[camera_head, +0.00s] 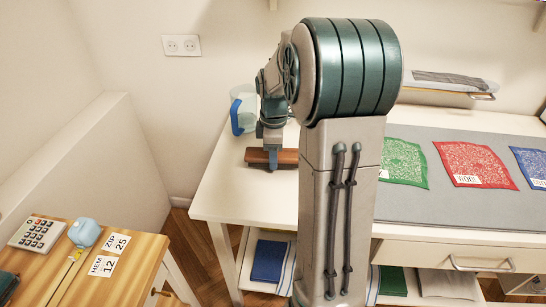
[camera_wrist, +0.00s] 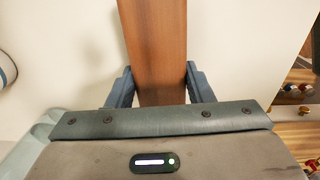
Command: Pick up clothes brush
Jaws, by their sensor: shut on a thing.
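The clothes brush (camera_head: 258,157) shows in the head view as a reddish-brown wooden bar at the left end of the white table (camera_head: 222,197). In the wrist view its wooden back (camera_wrist: 156,45) runs from the top edge down between my fingers. My gripper (camera_wrist: 158,84) is shut on the brush, with one blue-grey finger on each side of the wood. In the head view my gripper (camera_head: 272,150) is above the brush, partly hidden by its own wrist. The brush's underside is hidden, so I cannot tell whether it touches the tabletop.
A clear blue-handled pitcher (camera_head: 244,108) stands just behind my gripper. A grey mat (camera_head: 450,205) with green (camera_head: 404,162), red (camera_head: 473,164) and blue cloths lies to the right. A wooden table (camera_head: 120,262) at lower left holds a calculator (camera_head: 37,233) and a tape measure (camera_head: 85,232).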

